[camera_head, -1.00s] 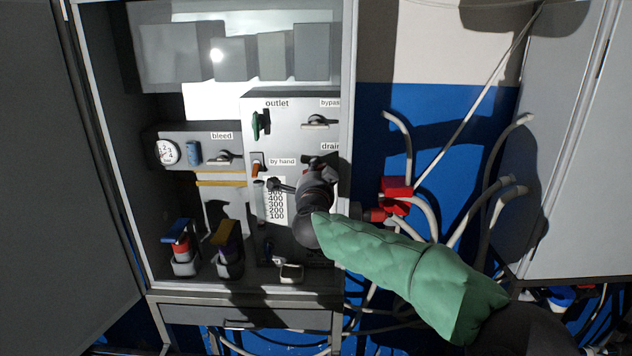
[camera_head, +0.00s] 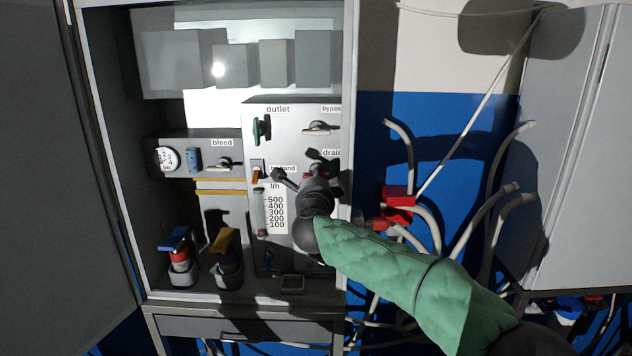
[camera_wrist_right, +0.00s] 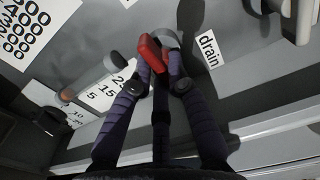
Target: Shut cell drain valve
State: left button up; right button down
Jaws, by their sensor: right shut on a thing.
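The drain valve has a red handle (camera_wrist_right: 150,52), seen close up in the right wrist view beside the "drain" label (camera_wrist_right: 210,50). In the head view the right gripper (camera_head: 310,180) is at the panel just below the "drain" label (camera_head: 331,153). The gripper and wrist hide most of the valve there, so the handle's angle is hard to read. My left gripper is not in view.
The green outlet handle (camera_head: 261,129), bypass handle (camera_head: 318,127) and bleed valve (camera_head: 223,164) are nearby. A flow gauge (camera_head: 261,213) is left of my wrist. Blue-handled (camera_head: 178,239) and yellow-handled (camera_head: 226,240) items stand low left. Red fittings (camera_head: 398,201) and hoses are at right.

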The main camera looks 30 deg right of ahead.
jog(key=c, duration=1.2)
grip_release()
jog(key=v, duration=1.2)
jog(key=shift+f, duration=0.15)
